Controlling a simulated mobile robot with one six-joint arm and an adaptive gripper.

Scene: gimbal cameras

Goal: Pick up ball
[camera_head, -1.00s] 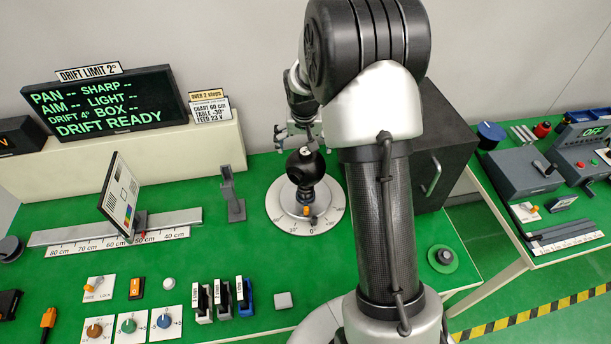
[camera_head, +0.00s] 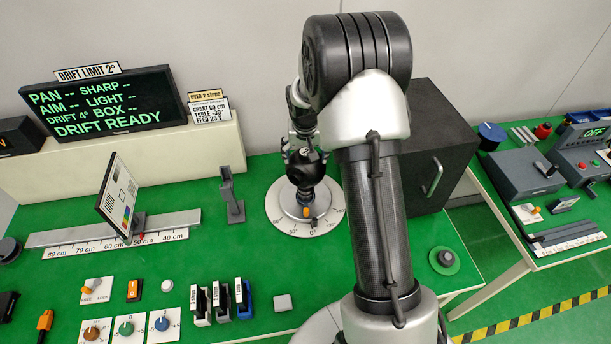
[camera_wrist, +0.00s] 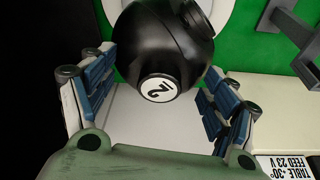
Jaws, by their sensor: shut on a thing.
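The ball is a black sphere (camera_head: 304,170) on a short stand over the round white dial (camera_head: 279,213) in the head view. In the wrist view the black ball (camera_wrist: 163,50) carries a white round label marked 2 and fills the top middle. My gripper (camera_head: 303,155) is at the ball's upper part. In the wrist view the blue-padded fingers of my gripper (camera_wrist: 160,105) stand on both sides of the ball's lower part. My gripper is shut on the ball. The exact contact spots are partly hidden.
A tilted test chart (camera_head: 120,196) stands on a ruled rail (camera_head: 180,220) to the left. A grey post (camera_head: 230,195) stands left of the dial. A dark box (camera_head: 440,150) is close behind my arm at right. Switches and knobs line the front left of the green bench.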

